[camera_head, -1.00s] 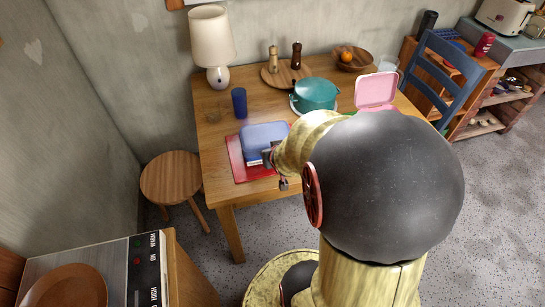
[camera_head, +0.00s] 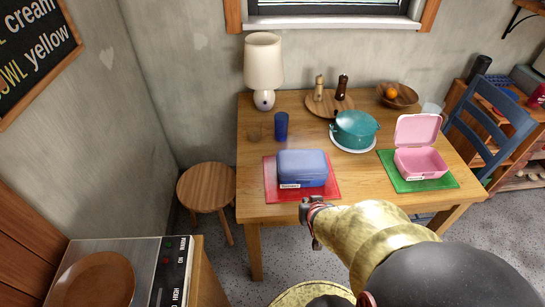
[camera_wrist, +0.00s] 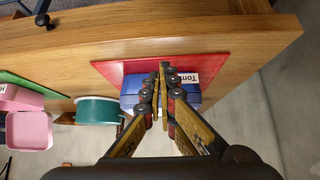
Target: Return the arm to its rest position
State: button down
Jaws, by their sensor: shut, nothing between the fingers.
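My gripper (camera_head: 308,207) is shut and empty, just off the front edge of the wooden table (camera_head: 225,0), below the red mat. My arm reaches up to it from the lower right of the head view. The wrist view shows the shut fingers (camera_wrist: 163,80) in front of a blue lunch box (camera_head: 302,168). The blue box is closed, with a name label on its front, and sits on the red mat (camera_head: 328,194). A pink lunch box (camera_head: 420,162) stands with its lid up on a green mat (camera_head: 440,183) to the right.
A teal pot (camera_head: 355,129), a blue cup (camera_head: 281,126), a lamp (camera_head: 263,62) and a fruit bowl (camera_head: 398,95) stand farther back. A round stool (camera_head: 206,187) is left of the table. A blue chair (camera_head: 480,125) is at the right. Floor shows between stool and counter.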

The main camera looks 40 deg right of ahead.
jog(key=s+a+g+y, duration=0.2)
jog(key=s+a+g, duration=0.15)
jog(key=s, duration=0.35)
jog(key=w+a+r+n+t+y+p, duration=0.1)
jog(key=w+a+r+n, duration=0.1)
jog(key=a+r, duration=0.8)
jog(key=w+a+r+n+t+y+p, duration=0.1)
jog(key=a+r+n, duration=0.4)
jog(key=a+r, duration=0.5)
notch_tip(320, 180, up, 5)
jog(key=shift+w+r+y, duration=0.15)
jog(key=shift+w+y, duration=0.35)
jog(key=shift+w, duration=0.2)
